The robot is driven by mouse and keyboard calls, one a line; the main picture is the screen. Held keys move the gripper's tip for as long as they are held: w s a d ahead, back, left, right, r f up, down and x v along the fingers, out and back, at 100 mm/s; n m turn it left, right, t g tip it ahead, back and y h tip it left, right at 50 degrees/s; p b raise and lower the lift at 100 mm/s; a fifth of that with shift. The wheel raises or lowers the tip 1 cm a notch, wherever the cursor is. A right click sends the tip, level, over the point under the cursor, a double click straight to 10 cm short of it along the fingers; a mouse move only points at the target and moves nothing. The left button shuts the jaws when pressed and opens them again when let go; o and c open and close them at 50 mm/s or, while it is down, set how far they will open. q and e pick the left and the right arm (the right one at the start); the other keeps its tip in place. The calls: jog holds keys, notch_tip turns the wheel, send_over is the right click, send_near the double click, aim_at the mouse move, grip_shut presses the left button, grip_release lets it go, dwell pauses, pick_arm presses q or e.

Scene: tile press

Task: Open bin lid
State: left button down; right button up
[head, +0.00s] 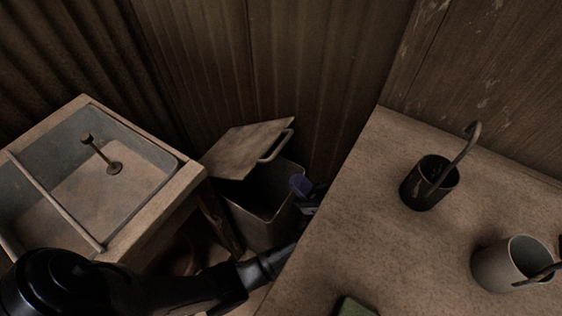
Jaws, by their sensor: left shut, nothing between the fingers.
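The bin (268,229) stands on the floor in the gap between the left stand and the right table. Its lid (242,147) is tilted up and back towards the wall, and the dark inside of the bin shows. A curved handle (275,147) sits on the lid's right edge. My left gripper (302,187) is at the bin's right rim, beside the table edge and below the lid handle. It is small and dark here, shut and empty, apart from the handle. My right gripper is not in view.
A wooden stand with a shallow basin (60,185) is at the left, holding a small upright plunger-like tool (100,153). On the right table (350,230) are a dark cup with a hooked tool (425,190) and a pale cup (495,268). Corrugated wall stands close behind the bin.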

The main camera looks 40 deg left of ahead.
pick_arm(q)
jog(key=x, duration=0.6)
jog(key=shift+a+r+b, duration=0.2)
jog(key=shift+b, duration=0.2)
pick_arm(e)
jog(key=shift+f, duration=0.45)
